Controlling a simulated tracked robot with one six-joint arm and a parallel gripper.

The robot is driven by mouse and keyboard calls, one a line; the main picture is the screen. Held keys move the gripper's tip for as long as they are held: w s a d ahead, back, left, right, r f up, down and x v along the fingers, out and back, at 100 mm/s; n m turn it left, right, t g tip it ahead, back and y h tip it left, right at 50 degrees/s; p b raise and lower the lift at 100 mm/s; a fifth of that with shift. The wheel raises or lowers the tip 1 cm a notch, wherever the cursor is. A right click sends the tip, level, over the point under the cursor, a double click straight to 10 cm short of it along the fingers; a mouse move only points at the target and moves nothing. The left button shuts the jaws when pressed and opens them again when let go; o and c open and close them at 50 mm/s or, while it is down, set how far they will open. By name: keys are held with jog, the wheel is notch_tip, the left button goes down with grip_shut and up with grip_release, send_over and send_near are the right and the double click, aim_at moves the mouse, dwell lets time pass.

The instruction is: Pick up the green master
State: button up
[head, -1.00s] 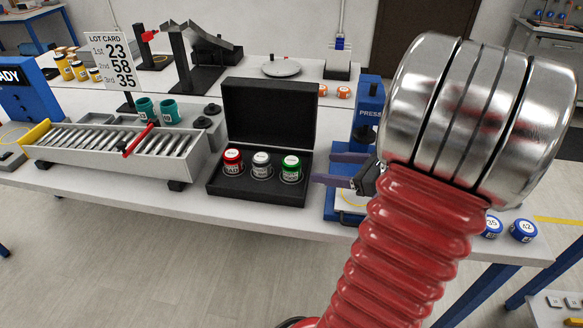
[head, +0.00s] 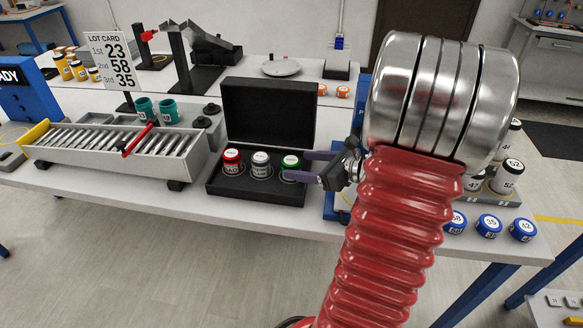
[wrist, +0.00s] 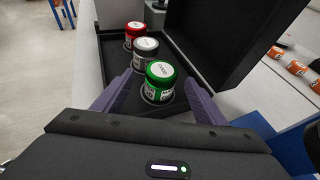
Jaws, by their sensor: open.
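The green master (head: 291,163) is a small jar with a green band and white lid, upright at the right end of a row in an open black case (head: 237,190). A grey jar (head: 261,165) and a red jar (head: 232,161) stand to its left. My gripper (head: 294,166) is open, and its purple fingers partly cover the green master in the head view. In the wrist view the green master (wrist: 160,82) stands ahead, between the spread fingers of my gripper (wrist: 158,88). I cannot tell whether they touch it.
The case's raised lid (head: 268,110) stands behind the jars. A grey roller conveyor (head: 95,150) is to the left. Blue-lidded jars (head: 489,225) stand to the right, and orange ones (head: 343,91) behind. The floor in front is clear.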

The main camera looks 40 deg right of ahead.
aim_at(290, 163)
jog(key=shift+x, duration=2.6)
jog(key=shift+d, duration=0.15)
jog(key=shift+c, duration=0.4)
jog(key=c, duration=1.2)
jog(key=shift+r, duration=0.1)
jog(key=shift+c, duration=0.2)
notch_tip(290, 163, up, 10)
jog(key=shift+f, duration=0.1)
